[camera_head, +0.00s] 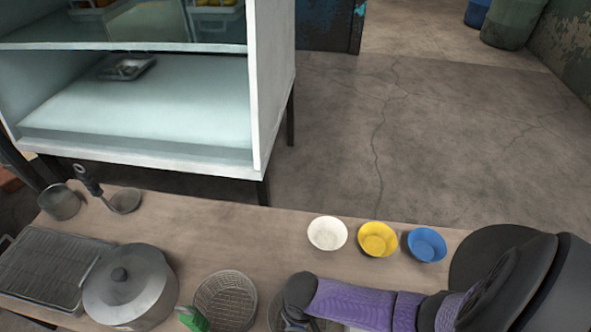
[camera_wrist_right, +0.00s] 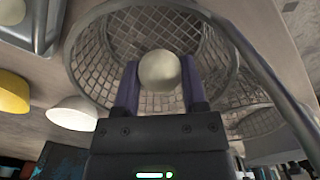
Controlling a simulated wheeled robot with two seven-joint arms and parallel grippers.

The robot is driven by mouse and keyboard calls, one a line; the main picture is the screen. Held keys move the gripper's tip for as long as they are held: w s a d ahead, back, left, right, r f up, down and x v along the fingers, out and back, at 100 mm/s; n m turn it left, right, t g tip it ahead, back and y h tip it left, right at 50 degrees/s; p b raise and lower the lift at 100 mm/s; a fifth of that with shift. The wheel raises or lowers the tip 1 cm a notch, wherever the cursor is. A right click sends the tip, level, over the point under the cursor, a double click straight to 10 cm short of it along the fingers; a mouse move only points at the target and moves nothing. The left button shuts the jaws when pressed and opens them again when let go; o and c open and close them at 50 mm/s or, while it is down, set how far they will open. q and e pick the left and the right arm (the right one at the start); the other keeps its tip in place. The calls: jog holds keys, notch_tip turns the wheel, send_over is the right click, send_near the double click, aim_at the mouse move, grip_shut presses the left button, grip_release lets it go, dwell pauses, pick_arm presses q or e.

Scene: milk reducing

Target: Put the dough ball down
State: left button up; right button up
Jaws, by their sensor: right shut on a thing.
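The pale round dough ball (camera_wrist_right: 157,72) is held between the two purple-sided fingers of my right gripper (camera_wrist_right: 160,80), which is shut on it. In the right wrist view the ball shows in front of the opening of a wire mesh basket (camera_wrist_right: 95,60). Whether the ball touches the mesh cannot be told. In the head view my right forearm comes in from the right and hides most of this basket (camera_head: 273,312); the ball is hidden there. My left gripper is not in view.
A second mesh basket (camera_head: 225,298) stands to the left, with a green object (camera_head: 192,318) beside it. A lidded pot (camera_head: 128,285) and a wire rack (camera_head: 45,268) are further left. White (camera_head: 327,233), yellow (camera_head: 378,239) and blue (camera_head: 426,244) bowls line the table's far edge.

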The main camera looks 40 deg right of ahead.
notch_tip(320, 180, down, 5)
jog(key=b, duration=0.3)
jog(key=shift+s, duration=0.1)
jog(key=shift+r, duration=0.25)
jog(key=shift+f, duration=0.15)
jog(key=o, duration=0.4)
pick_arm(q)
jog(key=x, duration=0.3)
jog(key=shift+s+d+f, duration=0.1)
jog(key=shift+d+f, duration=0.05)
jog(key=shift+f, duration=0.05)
pick_arm(e)
jog(key=o, duration=0.5)
jog(key=shift+c, duration=0.2)
notch_tip(320, 180, up, 12)
jog(key=p, duration=0.9)
jog(key=shift+r, duration=0.2)
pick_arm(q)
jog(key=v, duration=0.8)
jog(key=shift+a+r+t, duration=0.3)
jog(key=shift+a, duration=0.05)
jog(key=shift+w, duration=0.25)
